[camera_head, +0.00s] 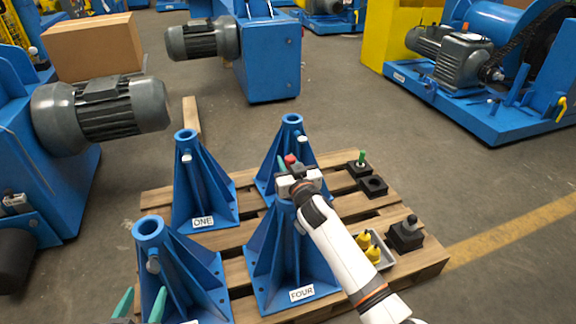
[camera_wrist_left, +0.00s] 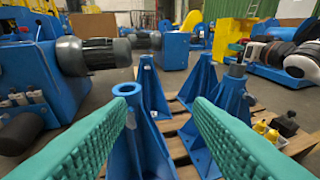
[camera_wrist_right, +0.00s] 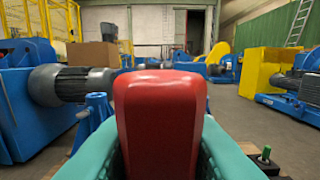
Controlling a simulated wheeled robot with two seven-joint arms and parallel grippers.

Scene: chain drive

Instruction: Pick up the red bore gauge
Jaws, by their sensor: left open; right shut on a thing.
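The red bore gauge (camera_wrist_right: 160,115) fills the middle of the right wrist view, its red body between the green fingers. My right gripper (camera_head: 289,173) is shut on it above the blue stand labelled FOUR (camera_head: 291,260); only a bit of red shows in the head view. In the left wrist view a dark cylindrical part (camera_wrist_left: 237,69) is at that stand's top; I cannot tell whether it sits in the bore. My left gripper (camera_head: 140,305) is open and empty at the bottom left, near the front left stand (camera_head: 172,275). Its green fingers are apart in the left wrist view.
Stand ONE (camera_head: 200,185) and another blue stand (camera_head: 291,135) are at the back of the wooden pallet (camera_head: 420,265). At its right are a black block with a green-handled piece (camera_head: 362,158), a black block with an empty hole (camera_head: 373,186), a tray with yellow pieces (camera_head: 388,263), and a dark knobbed block (camera_head: 405,237).

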